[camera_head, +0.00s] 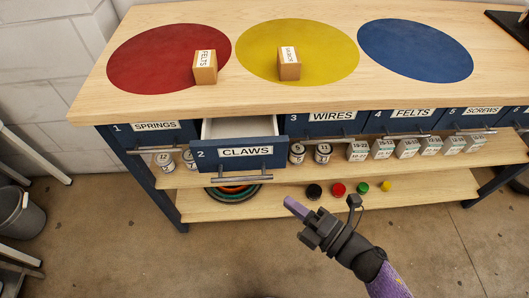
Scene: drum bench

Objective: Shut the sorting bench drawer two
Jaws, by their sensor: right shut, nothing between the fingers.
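My right gripper (296,207) is shut and empty, in front of the bench, below and to the right of drawer two's front. It appears apart from the drawer and its handle. My left gripper is not in view.
Drawers one (150,134), three (322,124) and four (400,119) look shut. Shelves below hold small jars and boxes (383,149). Two wooden blocks (205,68) labelled with words stand on the benchtop's coloured discs. A grey bin (22,214) stands at left. Floor in front is clear.

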